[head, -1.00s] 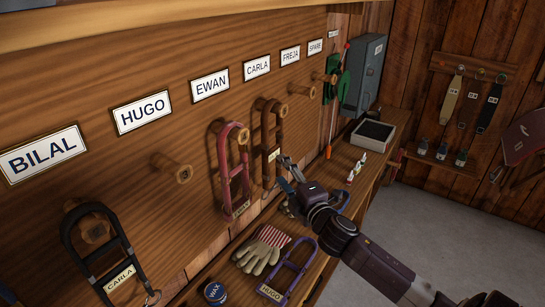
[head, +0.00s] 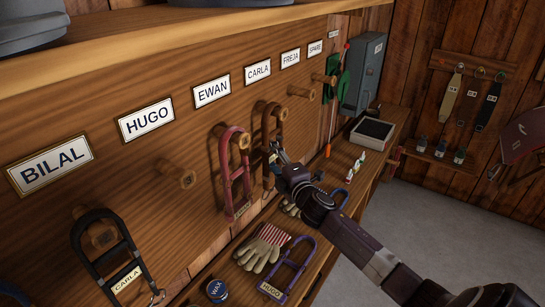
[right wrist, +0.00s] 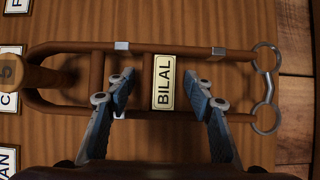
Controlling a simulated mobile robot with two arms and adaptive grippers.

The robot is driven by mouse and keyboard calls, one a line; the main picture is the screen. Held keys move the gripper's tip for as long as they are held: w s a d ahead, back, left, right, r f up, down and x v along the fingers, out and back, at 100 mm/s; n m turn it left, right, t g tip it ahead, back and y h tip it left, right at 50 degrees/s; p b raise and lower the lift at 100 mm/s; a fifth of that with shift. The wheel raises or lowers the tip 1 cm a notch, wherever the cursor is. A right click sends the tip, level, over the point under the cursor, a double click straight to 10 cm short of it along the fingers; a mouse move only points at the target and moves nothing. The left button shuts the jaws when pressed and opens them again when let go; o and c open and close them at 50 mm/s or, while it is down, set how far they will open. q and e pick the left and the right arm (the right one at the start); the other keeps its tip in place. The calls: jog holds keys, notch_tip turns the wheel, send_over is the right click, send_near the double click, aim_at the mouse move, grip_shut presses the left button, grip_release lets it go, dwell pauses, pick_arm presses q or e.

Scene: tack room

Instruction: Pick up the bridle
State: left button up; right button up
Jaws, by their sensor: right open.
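A brown bridle (head: 266,130) hangs on a wall peg below the CARLA label. In the right wrist view the bridle (right wrist: 190,48) spans the picture, with a BILAL tag (right wrist: 163,82) and metal rings at its right end. My right gripper (head: 276,155) is open at the bridle's lower part. In the right wrist view its fingertips (right wrist: 160,95) sit on either side of the tag, overlapping the bridle's near strap; I cannot tell whether they touch it. My left gripper is not in view.
A red bridle (head: 226,172) hangs close on the left, and a black bridle (head: 78,262) with a CARLA tag farther left. On the bench lie striped gloves (head: 262,252), a purple bridle (head: 295,258) tagged HUGO and a wax tin (head: 217,290). A peg (head: 180,176) below HUGO is empty.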

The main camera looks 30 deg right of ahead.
grip_shut()
dwell(0.3)
jog(key=shift+r, duration=0.15)
jog(key=shift+r, duration=0.1)
